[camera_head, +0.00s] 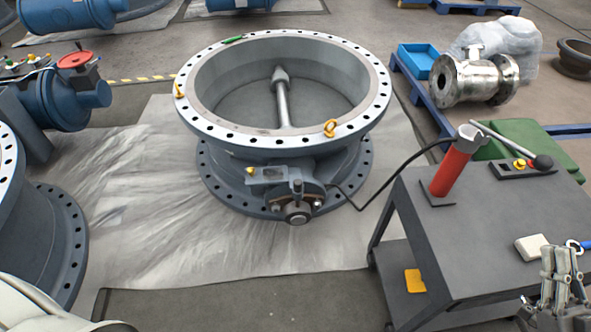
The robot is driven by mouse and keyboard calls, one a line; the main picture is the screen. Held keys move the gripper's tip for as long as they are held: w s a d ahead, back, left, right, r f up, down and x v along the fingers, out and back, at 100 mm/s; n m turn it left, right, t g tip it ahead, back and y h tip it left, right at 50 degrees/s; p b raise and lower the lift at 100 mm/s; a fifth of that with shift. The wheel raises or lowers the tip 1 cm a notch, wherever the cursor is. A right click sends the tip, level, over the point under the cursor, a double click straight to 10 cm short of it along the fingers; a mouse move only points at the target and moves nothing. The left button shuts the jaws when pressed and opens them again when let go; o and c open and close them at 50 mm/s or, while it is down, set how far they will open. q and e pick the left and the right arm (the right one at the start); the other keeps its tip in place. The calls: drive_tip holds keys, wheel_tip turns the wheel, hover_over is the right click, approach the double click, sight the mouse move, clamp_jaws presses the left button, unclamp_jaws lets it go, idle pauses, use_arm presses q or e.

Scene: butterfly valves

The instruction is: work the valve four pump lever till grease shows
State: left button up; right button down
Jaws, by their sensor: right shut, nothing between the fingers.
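A large grey butterfly valve (283,140) lies flat on a sheet on the floor in the middle of the view. A red pump (455,168) with a grey top stands on the dark cart (480,220) at the right. A thin black hose (392,175) runs between the pump and the valve's front. My right gripper (562,262) is shut and empty near the cart's right front, apart from the lever. I cannot make out any grease. My left gripper is not in view.
A pale block (532,247) and a blue ring (580,244) lie close to my right gripper. A yellow item (415,280) is on the lower shelf. The cart's middle top is clear.

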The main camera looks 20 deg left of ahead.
drive_tip(key=shift+r, duration=0.1)
idle(0.6)
wheel_tip(320, 180, up, 14)
drive_tip(key=w+g+h+p, duration=0.1)
drive_tip(key=w+g+p, duration=0.1)
drive_tip(key=p, duration=0.7)
drive_tip(key=shift+w+a+g, duration=0.15)
drive_tip(key=shift+a+g, duration=0.25)
drive_tip(key=shift+a, duration=0.05)
drive_tip(key=p+x, duration=0.3)
drive_tip(key=x, duration=0.7)
drive_tip(key=shift+f, duration=2)
